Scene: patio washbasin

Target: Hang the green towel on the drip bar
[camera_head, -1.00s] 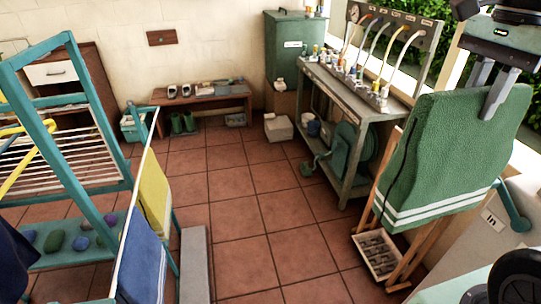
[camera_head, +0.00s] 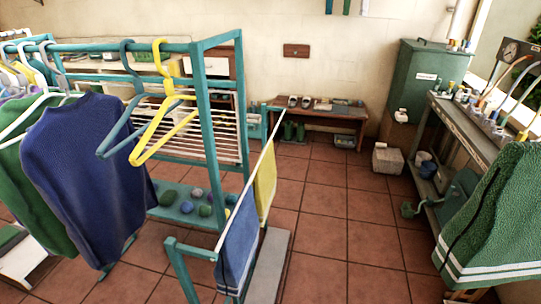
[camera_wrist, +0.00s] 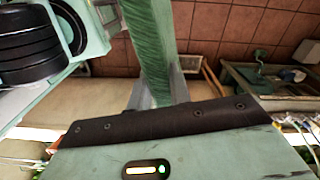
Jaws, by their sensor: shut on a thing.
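The green towel (camera_head: 497,215) with white stripes near its lower edge hangs at the right edge of the head view, partly cut off. My gripper (camera_wrist: 158,92) shows in the wrist view, shut on the green towel (camera_wrist: 150,40), which hangs between its fingers. The gripper is outside the head view. A thin white bar (camera_head: 266,152), which looks like the drip bar, slants out from the teal rack. A blue towel (camera_head: 237,245) hangs on its near part and a yellow towel (camera_head: 265,180) on its far part. The green towel is well to the right of the bar, apart from it.
A teal rack (camera_head: 208,120) holds hangers, a navy sweater (camera_head: 85,180) and a yellow hanger (camera_head: 160,130) at left. A workbench (camera_head: 465,125) with hoses stands at right. A low bench (camera_head: 335,115) is at the back. Tiled floor (camera_head: 340,220) between rack and workbench is clear.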

